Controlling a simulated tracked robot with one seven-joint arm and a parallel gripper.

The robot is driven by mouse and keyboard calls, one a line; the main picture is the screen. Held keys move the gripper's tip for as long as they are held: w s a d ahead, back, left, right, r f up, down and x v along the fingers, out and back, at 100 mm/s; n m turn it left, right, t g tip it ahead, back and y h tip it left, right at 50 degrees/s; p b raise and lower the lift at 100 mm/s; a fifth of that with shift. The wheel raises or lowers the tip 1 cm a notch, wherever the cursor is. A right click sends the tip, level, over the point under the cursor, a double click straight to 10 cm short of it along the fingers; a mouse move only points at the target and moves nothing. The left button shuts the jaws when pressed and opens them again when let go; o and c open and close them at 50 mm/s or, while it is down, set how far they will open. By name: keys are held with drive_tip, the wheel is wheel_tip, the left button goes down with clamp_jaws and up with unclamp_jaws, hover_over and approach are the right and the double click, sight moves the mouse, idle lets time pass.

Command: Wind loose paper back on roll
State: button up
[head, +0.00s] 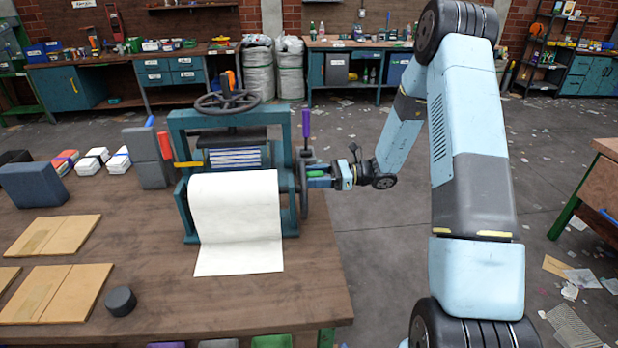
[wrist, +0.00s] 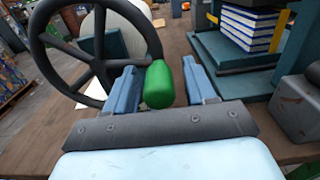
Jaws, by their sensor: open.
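The white paper (head: 238,215) hangs from a roll in the teal machine (head: 183,200), and its loose end lies on the table. A dark handwheel (head: 303,190) stands on the machine's right side, with a green handle (head: 318,174). In the wrist view the handwheel (wrist: 98,66) is at left and the green handle (wrist: 159,86) points toward me. My gripper (wrist: 161,75) is open, with one blue finger on each side of the handle and a small gap at both sides. In the head view my gripper (head: 322,180) reaches in from the right.
A purple-handled lever (head: 306,125) rises beside the handwheel, and another wheel (head: 227,102) sits on top of the machine. Tan boards (head: 55,292) and a black puck (head: 121,301) lie at left on the wooden table (head: 150,325). The floor right of the table is open, with paper scraps.

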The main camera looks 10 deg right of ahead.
clamp_jaws()
idle(0.5)
